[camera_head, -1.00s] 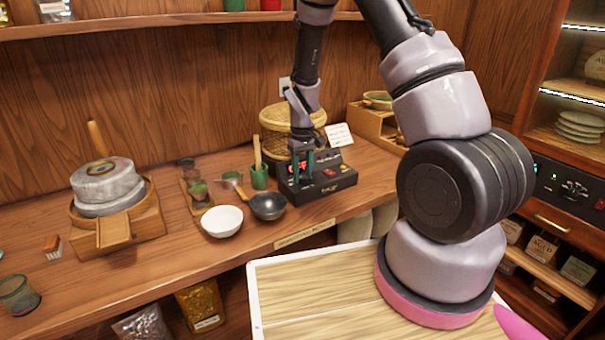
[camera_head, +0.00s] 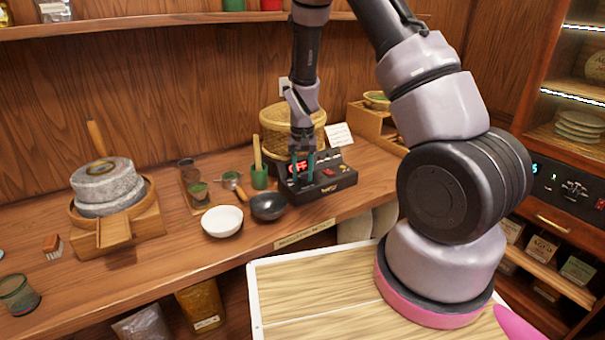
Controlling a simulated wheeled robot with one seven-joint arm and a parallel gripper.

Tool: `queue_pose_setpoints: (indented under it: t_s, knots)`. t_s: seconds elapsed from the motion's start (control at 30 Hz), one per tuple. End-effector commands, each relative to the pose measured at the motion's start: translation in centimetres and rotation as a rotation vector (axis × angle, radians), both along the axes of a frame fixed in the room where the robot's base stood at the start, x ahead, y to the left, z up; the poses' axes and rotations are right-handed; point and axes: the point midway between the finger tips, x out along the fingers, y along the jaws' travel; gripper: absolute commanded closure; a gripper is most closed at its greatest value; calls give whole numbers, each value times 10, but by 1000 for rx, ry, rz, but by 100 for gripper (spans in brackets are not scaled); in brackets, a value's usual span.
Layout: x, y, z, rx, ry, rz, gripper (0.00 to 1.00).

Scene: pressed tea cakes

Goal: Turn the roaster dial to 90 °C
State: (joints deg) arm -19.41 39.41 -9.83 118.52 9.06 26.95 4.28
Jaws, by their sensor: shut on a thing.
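The roaster (camera_head: 325,190) is a black box with a sloped control panel, standing on the wooden counter with a woven basket-like drum (camera_head: 281,124) behind it. A red display is lit on the left of its panel and seems to read OFF. My gripper (camera_head: 303,172) reaches down from above onto the left part of the panel, its greenish fingers shut on the dial. The dial itself is hidden between the fingers, so its pointer cannot be read.
A dark pan (camera_head: 268,207) and a white bowl (camera_head: 222,222) stand left of the roaster. A green cup (camera_head: 259,178) with tools is close beside it. A stone mill (camera_head: 106,185) is farther left. A small card (camera_head: 339,134) stands behind the roaster.

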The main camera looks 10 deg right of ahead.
Motion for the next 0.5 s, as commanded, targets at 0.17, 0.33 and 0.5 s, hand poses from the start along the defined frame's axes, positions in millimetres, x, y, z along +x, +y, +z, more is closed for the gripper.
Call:
queue_pose_setpoints:
  t_s: [0.17, 0.33, 0.5]
  knots:
    - [0, 0, 0, 0, 0, -82, 100]
    - [0, 0, 0, 0, 1, -125, 100]
    - [0, 0, 0, 0, 1, -140, 100]
